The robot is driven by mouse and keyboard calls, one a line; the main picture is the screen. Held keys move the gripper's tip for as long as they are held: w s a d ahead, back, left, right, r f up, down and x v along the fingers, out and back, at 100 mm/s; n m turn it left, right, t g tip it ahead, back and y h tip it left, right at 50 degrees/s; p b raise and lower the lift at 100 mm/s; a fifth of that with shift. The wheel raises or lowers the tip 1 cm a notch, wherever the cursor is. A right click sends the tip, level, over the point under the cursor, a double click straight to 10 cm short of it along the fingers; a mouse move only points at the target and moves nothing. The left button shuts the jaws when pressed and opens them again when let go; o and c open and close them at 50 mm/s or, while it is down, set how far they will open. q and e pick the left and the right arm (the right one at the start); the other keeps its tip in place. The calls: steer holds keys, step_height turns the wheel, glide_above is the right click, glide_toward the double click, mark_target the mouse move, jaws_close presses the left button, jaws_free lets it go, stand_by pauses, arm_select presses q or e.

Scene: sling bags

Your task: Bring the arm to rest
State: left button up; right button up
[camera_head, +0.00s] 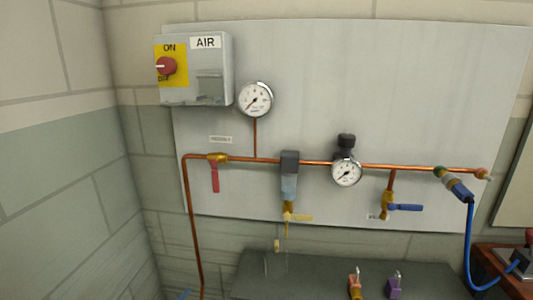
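Neither of my arms nor grippers shows in the head view. On a grey wall panel (330,75) is a box labelled AIR (216,84), with a red knob (166,66) on a yellow ON/OFF plate. A copper pipe (225,159) runs across the panel. It carries a red-handled valve (215,175), a filter with a clear bowl (289,180), a regulator with a round gauge (346,171) and a blue-handled valve (400,208). The red handle hangs down and the blue handle points right.
A dark grey surface (320,276) lies below the panel, with an orange fitting (355,284) and a purple fitting (393,284). A blue hose (468,245) hangs at the right, near a brown bench (500,258). A tiled wall (55,190) bounds the left.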

arm_select(q)
steer(key=s+a+f+n+g+y, duration=0.2)
steer(key=s+f+n+g+y, duration=0.15)
steer(key=s+f, duration=1)
steer(key=s+f+g, duration=0.3)
steer(key=s+f, duration=0.2)
steer(key=s, duration=0.5)
steer(key=s+d+f+n+g, duration=0.1)
steer(key=s+f+g, duration=0.3)
steer(key=s, duration=0.7)
steer(key=s+d+f+n+g, duration=0.1)
steer(key=s+f+g, duration=0.2)
steer(key=s+f, duration=0.4)
steer(key=s+y, duration=0.1)
steer(key=s, duration=0.3)
steer(key=shift+g, duration=0.35)
